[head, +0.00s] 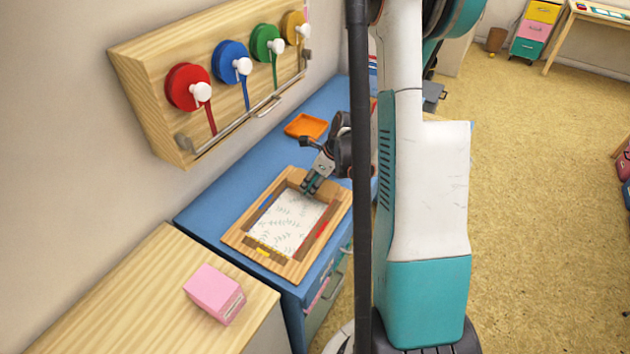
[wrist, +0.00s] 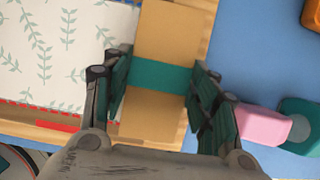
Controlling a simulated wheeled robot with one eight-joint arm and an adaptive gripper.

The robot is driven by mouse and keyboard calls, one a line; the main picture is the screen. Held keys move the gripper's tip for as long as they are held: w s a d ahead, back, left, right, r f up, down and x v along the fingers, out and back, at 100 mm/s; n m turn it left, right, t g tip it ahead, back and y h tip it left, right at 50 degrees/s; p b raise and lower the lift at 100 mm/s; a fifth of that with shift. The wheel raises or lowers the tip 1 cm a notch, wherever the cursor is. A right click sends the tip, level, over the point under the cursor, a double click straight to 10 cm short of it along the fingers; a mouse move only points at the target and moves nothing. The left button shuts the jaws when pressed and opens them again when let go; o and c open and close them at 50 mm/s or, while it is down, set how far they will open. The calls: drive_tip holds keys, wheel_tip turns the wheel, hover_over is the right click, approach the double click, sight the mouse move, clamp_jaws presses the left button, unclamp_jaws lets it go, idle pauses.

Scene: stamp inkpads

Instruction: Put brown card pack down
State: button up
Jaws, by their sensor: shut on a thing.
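The brown card pack (wrist: 172,30) is a tan block with a teal band around its middle. My gripper (wrist: 158,78) is shut on it across the band in the wrist view. In the head view my gripper (head: 310,188) points down at the far end of the wooden tray (head: 232,237). The pack (head: 296,174) shows there as a brown patch partly behind the fingers. It lies beside white leaf-patterned paper (head: 282,222), over that end of the tray. I cannot tell whether its underside touches the tray.
The tray sits on a blue cabinet top (head: 205,200). An orange dish (head: 306,126) lies beyond it. A pink block (head: 215,292) stands on the nearer wooden top. Another pink thing (wrist: 250,125) is close to my right finger. A rack of coloured round pads (head: 230,62) hangs on the wall.

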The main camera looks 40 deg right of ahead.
drive_tip(key=o, duration=1.2)
drive_tip(key=p+v, duration=0.4)
drive_tip(key=v, duration=0.8)
drive_tip(key=shift+d, duration=0.1)
drive_tip(key=shift+r, duration=0.1)
